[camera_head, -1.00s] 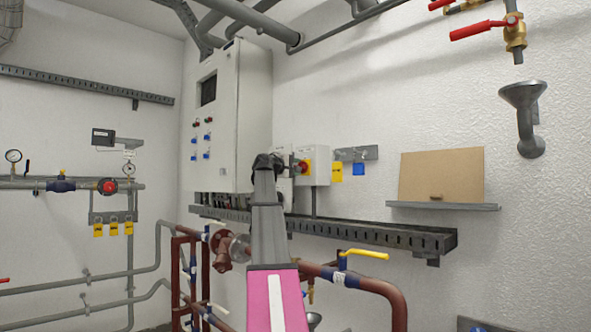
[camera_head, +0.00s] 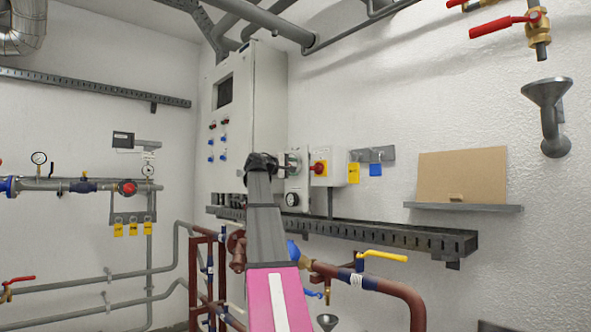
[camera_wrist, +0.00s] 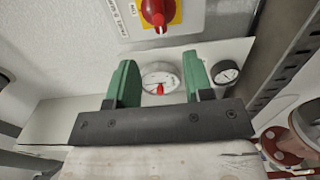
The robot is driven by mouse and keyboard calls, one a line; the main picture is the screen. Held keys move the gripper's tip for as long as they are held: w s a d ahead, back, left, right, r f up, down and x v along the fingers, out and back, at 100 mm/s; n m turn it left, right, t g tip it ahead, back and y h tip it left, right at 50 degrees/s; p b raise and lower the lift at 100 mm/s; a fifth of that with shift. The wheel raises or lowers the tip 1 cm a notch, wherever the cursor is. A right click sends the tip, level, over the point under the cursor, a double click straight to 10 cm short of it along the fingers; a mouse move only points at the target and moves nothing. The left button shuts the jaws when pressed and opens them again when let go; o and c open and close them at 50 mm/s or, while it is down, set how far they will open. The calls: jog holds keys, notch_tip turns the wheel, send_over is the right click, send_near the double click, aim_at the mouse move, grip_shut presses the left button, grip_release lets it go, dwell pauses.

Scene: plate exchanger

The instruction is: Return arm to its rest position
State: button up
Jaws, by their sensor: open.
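My gripper shows in the wrist view (camera_wrist: 158,82) with its two green fingers apart and nothing between them. Behind the gap are a round white gauge with a red pointer (camera_wrist: 160,79) and, beyond the right finger, a smaller dark-rimmed gauge (camera_wrist: 227,72). In the head view my pink and grey arm rises from the bottom middle towards the wall, and its dark end covers part of the wall equipment. The fingers cannot be made out there. A red rotary switch on a yellow plate (camera_wrist: 158,12) is above the fingers in the wrist view.
A grey control cabinet (camera_head: 245,120) stands behind my arm's left side. A perforated cable tray (camera_head: 400,237) runs along the wall to the right. A yellow-handled valve (camera_head: 382,256) sits on brown piping at lower right. A shelf with a brown board (camera_head: 462,177) is further right.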

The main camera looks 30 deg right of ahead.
dwell(0.4)
jog(key=w+a+f+y, duration=0.1)
jog(key=a+f+y, duration=0.35)
jog(key=f, duration=1.15)
jog(key=w+a+f+t+y, duration=0.15)
jog(key=a+f, duration=0.55)
jog(key=f, duration=1)
jog(key=w+a+f+y, duration=0.25)
jog(key=a+f, duration=0.35)
jog(key=f, duration=1)
jog(key=s+a+f+g+y, duration=0.1)
jog(key=s+a+f+y, duration=0.2)
jog(key=f, duration=0.4)
jog(key=s+a+f+y, duration=0.1)
jog(key=s+a+f, duration=0.35)
jog(key=f, duration=0.25)
jog(key=s+a+f+g+y, duration=0.1)
jog(key=s+a+f, duration=0.2)
jog(key=a+f, duration=0.3)
jog(key=s+a+f+m+g+y, duration=0.1)
jog(key=s+a+f+y, duration=0.1)
jog(key=s+a+f, duration=0.2)
jog(key=s+a+f+m+g+y, duration=0.1)
jog(key=s+a+f+y, duration=0.1)
jog(key=s+a+f, duration=0.3)
jog(key=s+f, duration=0.4)
jog(key=f, duration=0.1)
jog(key=shift+s+a+f+g, duration=0.2)
jog(key=shift+f+g, duration=0.1)
jog(key=shift+g, duration=0.05)
